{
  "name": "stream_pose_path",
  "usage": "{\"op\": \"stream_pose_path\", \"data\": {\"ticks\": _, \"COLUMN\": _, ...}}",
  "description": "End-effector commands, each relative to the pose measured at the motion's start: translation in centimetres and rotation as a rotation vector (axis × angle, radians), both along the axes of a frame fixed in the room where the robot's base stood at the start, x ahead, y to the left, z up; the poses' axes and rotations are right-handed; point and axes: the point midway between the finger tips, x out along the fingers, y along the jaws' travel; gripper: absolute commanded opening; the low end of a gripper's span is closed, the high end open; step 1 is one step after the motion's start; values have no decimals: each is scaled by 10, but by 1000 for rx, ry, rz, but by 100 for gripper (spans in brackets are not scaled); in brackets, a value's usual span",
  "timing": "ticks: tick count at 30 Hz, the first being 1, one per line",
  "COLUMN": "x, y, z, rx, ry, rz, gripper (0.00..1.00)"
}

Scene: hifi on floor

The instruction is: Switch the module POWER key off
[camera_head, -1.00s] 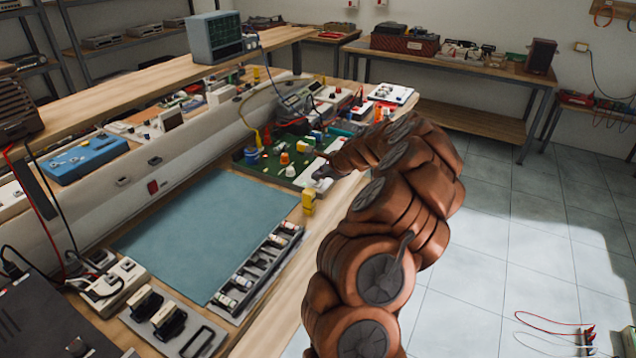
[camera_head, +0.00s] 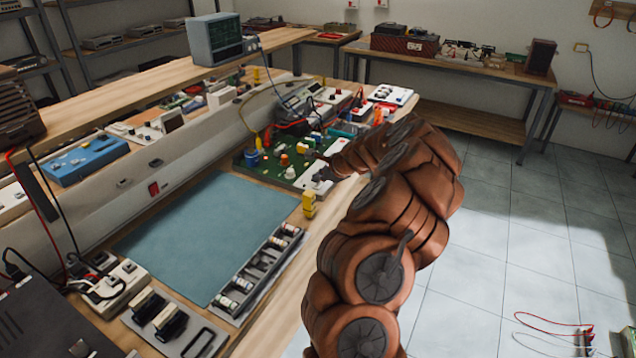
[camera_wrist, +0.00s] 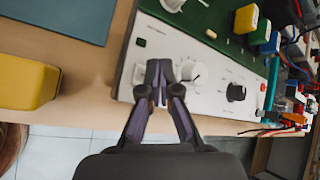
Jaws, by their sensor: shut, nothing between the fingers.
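The module (camera_head: 283,163) is a green board with a white front panel on the bench. In the wrist view the white panel (camera_wrist: 215,110) carries a pale knob (camera_wrist: 193,72), a black knob (camera_wrist: 235,92) and a small dark square part (camera_wrist: 141,42). I cannot read a POWER label or tell which part is the key. My gripper (camera_wrist: 160,82) is shut and empty, its tips over the panel's left part, just left of the pale knob. The fingers hide the panel beneath them; contact is unclear. In the head view my gripper (camera_head: 324,173) is at the white panel.
A yellow block (camera_head: 309,204) stands left of the panel, near the bench edge; it also shows in the wrist view (camera_wrist: 28,82). A blue-green mat (camera_head: 205,225) lies bare to the left. Coloured plugs and cables (camera_wrist: 275,35) crowd the right side.

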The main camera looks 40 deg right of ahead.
Motion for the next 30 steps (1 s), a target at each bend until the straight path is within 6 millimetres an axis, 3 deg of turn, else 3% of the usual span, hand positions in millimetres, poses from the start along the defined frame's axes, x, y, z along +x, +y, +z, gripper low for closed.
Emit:
{"op": "stream_pose_path", "data": {"ticks": 11, "x": 0, "y": 0, "z": 3, "rx": 0, "ry": 0, "rz": 0, "gripper": 0}}
{"op": "stream_pose_path", "data": {"ticks": 30, "x": 0, "y": 0, "z": 54, "rx": -1, "ry": -1, "rz": -1, "gripper": 0}}
